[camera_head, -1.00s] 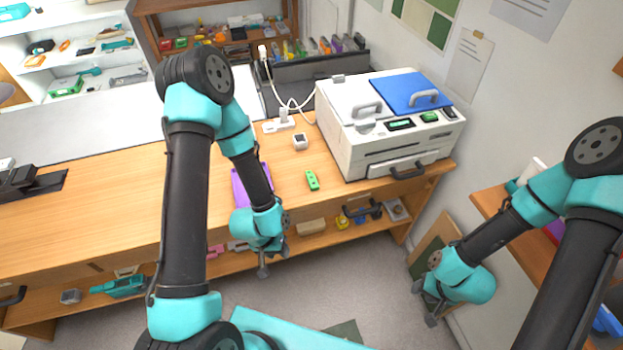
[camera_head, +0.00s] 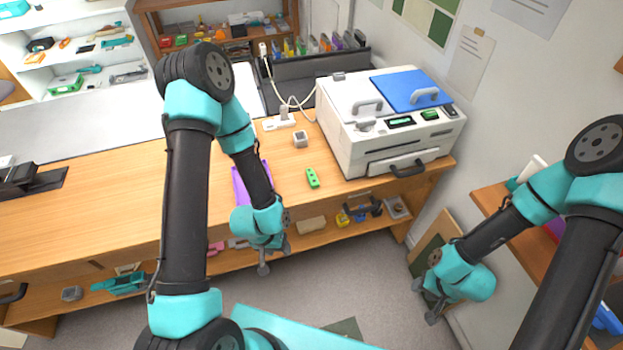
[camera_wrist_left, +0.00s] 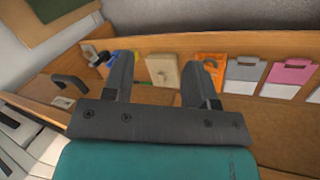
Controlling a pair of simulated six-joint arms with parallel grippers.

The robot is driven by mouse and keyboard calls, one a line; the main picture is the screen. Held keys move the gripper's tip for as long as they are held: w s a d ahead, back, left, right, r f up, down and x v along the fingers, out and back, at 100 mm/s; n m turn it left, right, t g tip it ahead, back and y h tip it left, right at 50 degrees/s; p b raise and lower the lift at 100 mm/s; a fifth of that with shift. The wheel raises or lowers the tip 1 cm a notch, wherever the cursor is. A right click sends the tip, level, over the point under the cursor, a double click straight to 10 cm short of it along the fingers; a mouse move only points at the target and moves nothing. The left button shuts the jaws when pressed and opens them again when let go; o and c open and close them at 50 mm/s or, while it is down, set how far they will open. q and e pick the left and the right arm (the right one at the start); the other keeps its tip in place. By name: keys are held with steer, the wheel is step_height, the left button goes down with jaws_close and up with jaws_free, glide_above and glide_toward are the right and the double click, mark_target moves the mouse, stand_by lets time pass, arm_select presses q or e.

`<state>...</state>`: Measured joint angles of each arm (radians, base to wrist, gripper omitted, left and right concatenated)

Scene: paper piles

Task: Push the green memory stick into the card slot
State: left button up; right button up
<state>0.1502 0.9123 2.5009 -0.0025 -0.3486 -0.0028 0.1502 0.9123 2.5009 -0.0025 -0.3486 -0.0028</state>
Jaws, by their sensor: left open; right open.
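The printer has a blue lid panel and a front with dark slots; which one is the card slot I cannot tell. My left gripper (camera_head: 274,259) hangs in front of the desk's front edge, left of and below the stick, open and empty. Its two open fingers also show in the left wrist view (camera_wrist_left: 160,85). My right gripper (camera_head: 427,306) is open and empty over the floor at the right, well away from the stick.
A purple folder (camera_head: 240,188) lies partly behind my left arm. A lower shelf (camera_head: 330,229) holds small items.

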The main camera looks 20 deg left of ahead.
arm_select(q)
steer(key=shift+o, duration=0.7)
steer(key=w+d+r+g+y, duration=0.1)
steer(key=w+d+r+g, duration=0.2)
steer(key=w+d+r, duration=0.65)
steer(key=w+a+r+n+t+y, duration=0.1)
steer(key=w+a+r+n, duration=0.1)
steer(key=w+r, duration=0.5)
steer(key=w+a+r+n+t+y, duration=0.1)
steer(key=w+a+r+n, duration=0.2)
steer(key=w+r, duration=0.5)
steer(key=shift+w+a+r+y, duration=0.2)
steer(key=shift+w+a+y, duration=0.2)
steer(key=shift+w+a, duration=0.1)
steer(key=shift+f, duration=0.1)
